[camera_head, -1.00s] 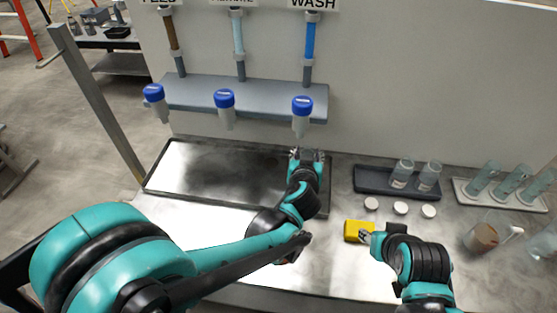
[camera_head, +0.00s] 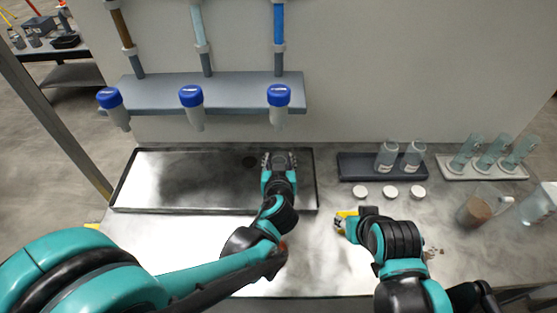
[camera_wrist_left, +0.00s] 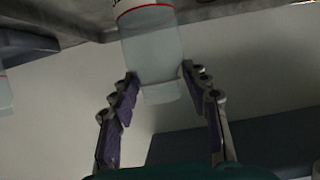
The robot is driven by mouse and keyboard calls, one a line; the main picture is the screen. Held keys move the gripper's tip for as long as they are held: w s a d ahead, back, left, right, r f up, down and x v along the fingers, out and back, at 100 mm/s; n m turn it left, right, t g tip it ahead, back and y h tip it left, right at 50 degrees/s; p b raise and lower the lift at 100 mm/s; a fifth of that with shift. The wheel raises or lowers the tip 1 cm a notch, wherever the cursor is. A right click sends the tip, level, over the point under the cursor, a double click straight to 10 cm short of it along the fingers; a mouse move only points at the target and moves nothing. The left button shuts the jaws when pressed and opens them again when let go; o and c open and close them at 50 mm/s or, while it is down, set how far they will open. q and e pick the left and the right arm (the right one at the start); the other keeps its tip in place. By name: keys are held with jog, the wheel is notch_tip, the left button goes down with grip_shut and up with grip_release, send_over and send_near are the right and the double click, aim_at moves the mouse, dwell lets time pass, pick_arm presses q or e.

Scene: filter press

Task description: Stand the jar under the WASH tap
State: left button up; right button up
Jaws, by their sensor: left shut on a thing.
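My left gripper (camera_head: 279,158) is over the right end of the black-rimmed tray, in front of and below the WASH tap (camera_head: 279,104), the rightmost of three blue-capped taps. In the left wrist view its fingers (camera_wrist_left: 160,78) are closed on both sides of a clear jar (camera_wrist_left: 152,45) with a red-edged label. In the head view the gripper hides this jar, and I cannot tell whether its base touches the tray. My right gripper (camera_head: 346,222) is at a yellow block (camera_head: 342,217) on the bench; its grip is unclear.
The tray (camera_head: 128,180) runs along the bench under the taps, with a dark round spot (camera_head: 249,161) near the left gripper. A dark rack (camera_head: 352,168) with two jars, white discs (camera_head: 390,192), a tube rack (camera_head: 450,168) and a brown-filled beaker (camera_head: 478,207) stand to the right.

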pick_arm(q)
jog(key=o, duration=1.3)
jog(key=shift+f, duration=0.1)
jog(key=shift+c, duration=0.2)
jog(key=shift+r+p, duration=0.25)
jog(key=shift+p, duration=0.05)
jog(key=p+v, duration=0.4)
jog(key=v, duration=0.8)
jog(key=s+a+g, duration=0.3)
jog(key=s+a, duration=0.1)
jog(key=a, duration=0.5)
jog(key=s+a+g, duration=0.3)
jog(key=s+a, duration=0.1)
jog(key=a, duration=0.4)
jog(key=shift+a+f+g, duration=0.3)
jog(key=shift+a+f, duration=0.05)
jog(key=shift+a, duration=0.05)
